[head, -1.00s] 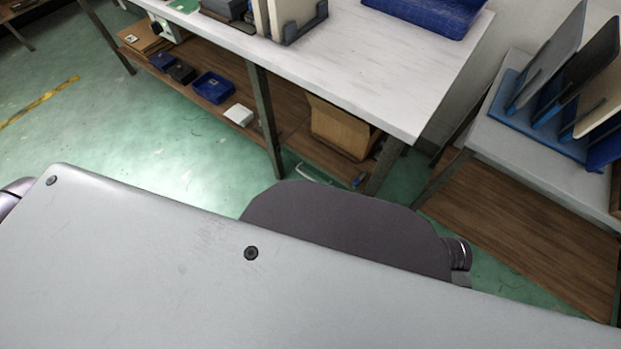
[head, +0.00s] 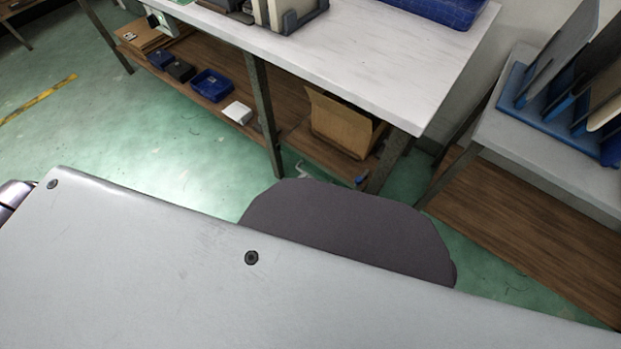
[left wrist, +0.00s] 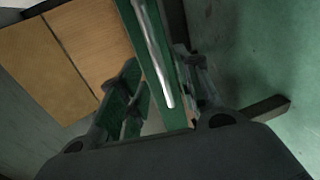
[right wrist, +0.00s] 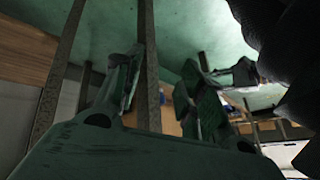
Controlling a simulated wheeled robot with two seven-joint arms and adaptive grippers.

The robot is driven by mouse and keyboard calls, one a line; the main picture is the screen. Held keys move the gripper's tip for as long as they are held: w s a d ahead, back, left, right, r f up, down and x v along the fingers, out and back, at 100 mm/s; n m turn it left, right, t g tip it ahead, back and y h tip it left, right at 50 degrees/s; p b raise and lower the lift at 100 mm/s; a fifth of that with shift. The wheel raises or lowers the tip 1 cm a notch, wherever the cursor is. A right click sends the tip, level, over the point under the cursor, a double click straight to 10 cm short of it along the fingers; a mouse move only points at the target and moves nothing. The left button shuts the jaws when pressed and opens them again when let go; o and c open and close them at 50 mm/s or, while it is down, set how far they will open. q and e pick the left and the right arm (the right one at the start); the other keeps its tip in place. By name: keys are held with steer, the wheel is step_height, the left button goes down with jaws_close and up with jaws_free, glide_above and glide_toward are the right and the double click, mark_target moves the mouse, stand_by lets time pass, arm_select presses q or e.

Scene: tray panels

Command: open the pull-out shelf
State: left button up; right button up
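The pull-out shelf appears in the left wrist view as a green front edge (left wrist: 133,30) with a bright metal bar handle (left wrist: 152,48) along it. Wooden panels (left wrist: 62,55) lie to its left. My left gripper (left wrist: 162,92) is open, one finger on each side of the green edge and handle; whether either finger touches them I cannot tell. My right gripper (right wrist: 166,88) is open, with nothing seen held between its fingers. Neither pair of fingers shows clearly in the head view, where my own grey body hides the near area.
A white-topped table (head: 350,60) stands ahead, with a lower wooden shelf carrying a cardboard box (head: 341,125) and blue bins (head: 211,85). A second table (head: 560,150) at right holds a blue rack (head: 540,105) of panels. Green floor (head: 130,130) is open at left.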

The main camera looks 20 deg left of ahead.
arm_select(q)
steer(key=shift+b+x, duration=0.9)
steer(key=shift+x, duration=1.4)
arm_select(e)
steer(key=shift+a+f+t, duration=0.15)
steer(key=shift+f, duration=0.65)
steer(key=shift+a+f+t, duration=0.1)
steer(key=shift+f+t, duration=0.05)
steer(key=shift+f, duration=0.65)
arm_select(q)
jaws_close()
